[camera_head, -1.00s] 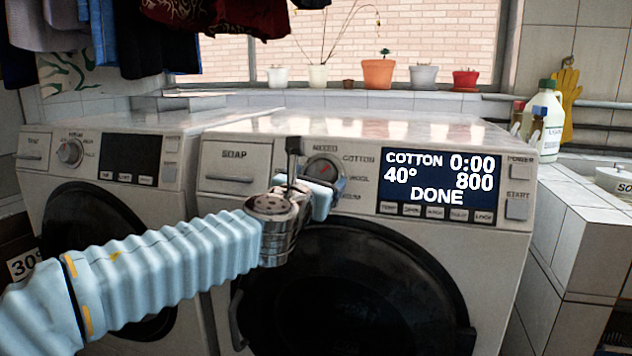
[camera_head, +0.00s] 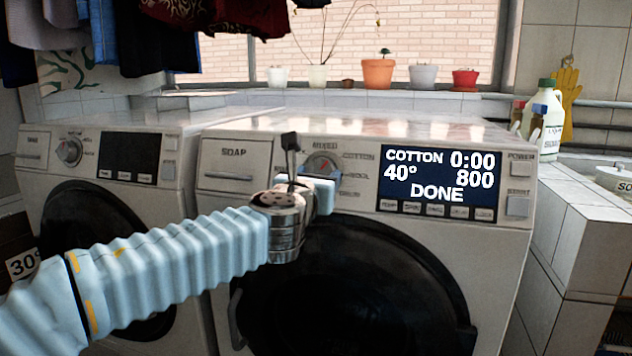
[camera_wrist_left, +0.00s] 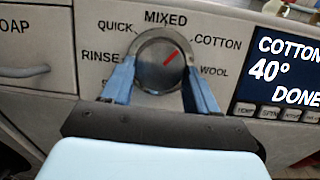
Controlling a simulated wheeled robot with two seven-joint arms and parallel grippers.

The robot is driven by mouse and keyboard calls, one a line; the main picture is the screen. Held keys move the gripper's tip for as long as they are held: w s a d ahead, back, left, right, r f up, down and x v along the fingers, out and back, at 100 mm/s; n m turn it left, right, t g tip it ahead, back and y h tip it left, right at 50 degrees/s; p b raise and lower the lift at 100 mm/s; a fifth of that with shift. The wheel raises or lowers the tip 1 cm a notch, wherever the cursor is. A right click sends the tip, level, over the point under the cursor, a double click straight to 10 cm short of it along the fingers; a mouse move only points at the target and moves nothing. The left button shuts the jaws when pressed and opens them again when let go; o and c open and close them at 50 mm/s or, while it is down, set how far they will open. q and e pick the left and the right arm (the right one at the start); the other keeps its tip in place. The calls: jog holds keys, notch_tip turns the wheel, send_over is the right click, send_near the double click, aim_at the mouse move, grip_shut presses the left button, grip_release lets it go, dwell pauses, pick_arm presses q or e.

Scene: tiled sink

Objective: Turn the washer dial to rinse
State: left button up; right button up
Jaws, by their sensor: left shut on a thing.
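The washer dial (camera_head: 322,163) is a round silver knob on the front panel of the right-hand washer. In the left wrist view, the dial's (camera_wrist_left: 160,72) red mark points up and right, toward COTTON. The RINSE label (camera_wrist_left: 99,57) is at the dial's left, below QUICK. My left gripper (camera_wrist_left: 159,66) has one blue finger on each side of the dial and is shut on it. In the head view, my left gripper (camera_head: 318,187) partly covers the dial's lower part. The label at the lower left is mostly hidden by a finger. My right gripper is not in view.
The display (camera_head: 437,184) right of the dial reads COTTON, 40°, 0:00, 800, DONE. A soap drawer (camera_head: 233,165) is left of the dial. The round black door (camera_head: 360,290) is below. A second washer (camera_head: 110,200) stands at the left.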

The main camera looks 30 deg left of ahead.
pick_arm(q)
jog(key=n+g+y, duration=0.1)
jog(key=n, duration=0.3)
jog(key=n+g+y+b, duration=0.1)
jog(key=n, duration=0.3)
jog(key=n+g+y, duration=0.1)
jog(key=n, duration=0.3)
jog(key=shift+w+d+r+n+g+b, duration=0.25)
jog(key=shift+d+r+n+g+b, duration=0.05)
jog(key=shift+d+n+b, duration=0.1)
jog(key=n, duration=0.1)
jog(key=n+g+p, duration=0.1)
jog(key=n, duration=0.2)
jog(key=shift+r+n+g, duration=0.25)
jog(key=shift+n+g, duration=0.05)
jog(key=n+p, duration=0.1)
jog(key=n, duration=0.1)
jog(key=n+g+p, duration=0.1)
jog(key=n, duration=0.1)
jog(key=shift+w+r+h, duration=0.1)
jog(key=shift+r+h, duration=0.1)
jog(key=shift+h, duration=0.2)
jog(key=n+g+h+p, duration=0.1)
jog(key=n, duration=0.3)
jog(key=shift+a+r+n, duration=0.1)
jog(key=shift+a+n, duration=0.05)
jog(key=shift+n, duration=0.25)
jog(key=shift+h, duration=0.3)
